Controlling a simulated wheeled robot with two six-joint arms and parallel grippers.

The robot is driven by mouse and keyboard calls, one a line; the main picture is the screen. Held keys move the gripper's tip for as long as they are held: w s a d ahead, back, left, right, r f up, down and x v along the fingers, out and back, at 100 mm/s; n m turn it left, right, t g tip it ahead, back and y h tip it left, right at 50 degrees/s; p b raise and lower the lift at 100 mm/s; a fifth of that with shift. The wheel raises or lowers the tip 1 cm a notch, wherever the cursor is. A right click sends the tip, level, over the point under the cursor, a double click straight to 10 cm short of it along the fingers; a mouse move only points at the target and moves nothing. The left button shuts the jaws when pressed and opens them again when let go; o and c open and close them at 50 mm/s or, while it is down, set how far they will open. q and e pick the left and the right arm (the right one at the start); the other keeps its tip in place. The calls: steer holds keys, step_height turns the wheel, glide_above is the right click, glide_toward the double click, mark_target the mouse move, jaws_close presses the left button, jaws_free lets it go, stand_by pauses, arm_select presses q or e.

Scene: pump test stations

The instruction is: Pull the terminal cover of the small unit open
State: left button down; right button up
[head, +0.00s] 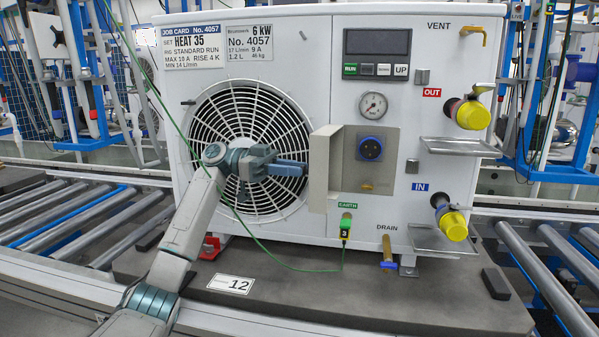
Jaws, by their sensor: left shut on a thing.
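The small unit (300,60) is a white pump box with a round fan grille. Its terminal cover (320,185) is a beige panel that stands out from the front, swung open at the left of the terminal recess (377,180). A blue round socket (370,148) shows in the recess. My left gripper (303,169) reaches across the grille from the left, and its blue fingers are shut on the terminal cover at its left side. The exact grip point is hidden behind the cover edge. My right gripper is not in view.
A green earth wire (262,245) hangs down the front to the earth clip (345,226). Yellow-capped ports (472,115) and drip trays (458,147) stick out at the right. Roller conveyors (75,215) lie at both sides. A plate marked 12 (231,284) lies in front.

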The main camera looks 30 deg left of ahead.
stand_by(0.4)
arm_select(q)
steer(key=c, duration=1.2)
jaws_free()
steer(key=shift+c, duration=0.2)
steer(key=shift+a, duration=0.1)
steer(key=v, duration=1)
steer(key=shift+a+p, duration=0.3)
steer(key=shift+a, duration=0.05)
steer(key=shift+f, duration=0.1)
